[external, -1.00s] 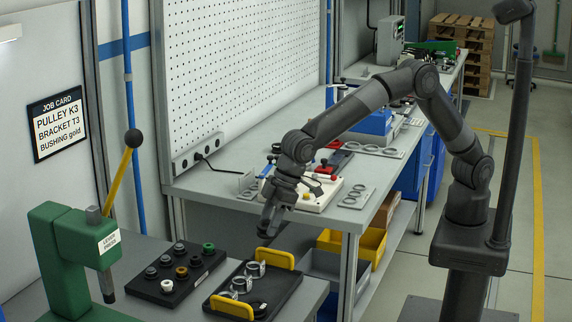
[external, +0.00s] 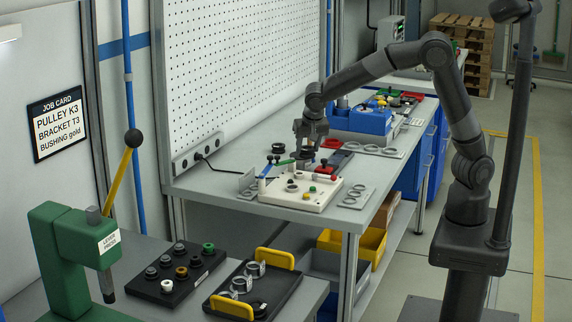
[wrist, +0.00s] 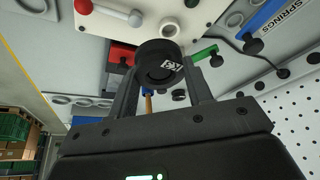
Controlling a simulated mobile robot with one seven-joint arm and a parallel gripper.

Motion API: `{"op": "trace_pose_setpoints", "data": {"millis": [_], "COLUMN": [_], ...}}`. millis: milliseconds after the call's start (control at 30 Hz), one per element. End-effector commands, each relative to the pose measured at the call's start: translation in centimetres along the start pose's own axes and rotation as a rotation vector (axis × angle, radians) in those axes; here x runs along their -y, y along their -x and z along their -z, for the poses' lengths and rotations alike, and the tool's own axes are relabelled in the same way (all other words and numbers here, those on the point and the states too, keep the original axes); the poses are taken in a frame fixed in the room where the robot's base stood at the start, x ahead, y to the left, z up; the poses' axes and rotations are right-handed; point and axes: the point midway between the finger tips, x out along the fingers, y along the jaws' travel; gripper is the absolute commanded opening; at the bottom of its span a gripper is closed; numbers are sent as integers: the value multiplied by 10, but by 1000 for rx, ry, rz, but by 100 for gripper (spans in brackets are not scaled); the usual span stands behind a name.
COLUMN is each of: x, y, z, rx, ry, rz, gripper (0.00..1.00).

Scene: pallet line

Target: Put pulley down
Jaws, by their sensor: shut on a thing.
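My gripper (wrist: 162,85) is shut on a black pulley (wrist: 158,64), a round dark part with a small white label, between its fingertips in the wrist view. The label is too small to read surely. In the external view my gripper (external: 305,152) is above the back edge of a cream fixture board (external: 294,202) on the bench; whether the pulley touches anything is unclear. The board also shows in the wrist view (wrist: 145,14), beyond the pulley.
A black ring-shaped part (external: 278,148) lies on the bench behind the board. In front are a black tray with yellow handles (external: 278,259), a bushing rack (external: 160,291) and a green lever press (external: 68,250).

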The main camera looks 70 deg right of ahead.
Motion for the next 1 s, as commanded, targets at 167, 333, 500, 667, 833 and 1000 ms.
{"op": "trace_pose_setpoints", "data": {"millis": [167,333,500,667,833,1000], "x": [-87,-175,-263,-326,-359,-355], "y": [-15,-26,-33,-36,-38,-45], "z": [49,78,88,84,78,73], "rx": [2,2,3,3,1,-2], "ry": [-325,-643,-962,-1196,-1331,-1364], "rz": [-135,-268,-400,-498,-554,-570], "gripper": [20,20,20,20,20,20]}}
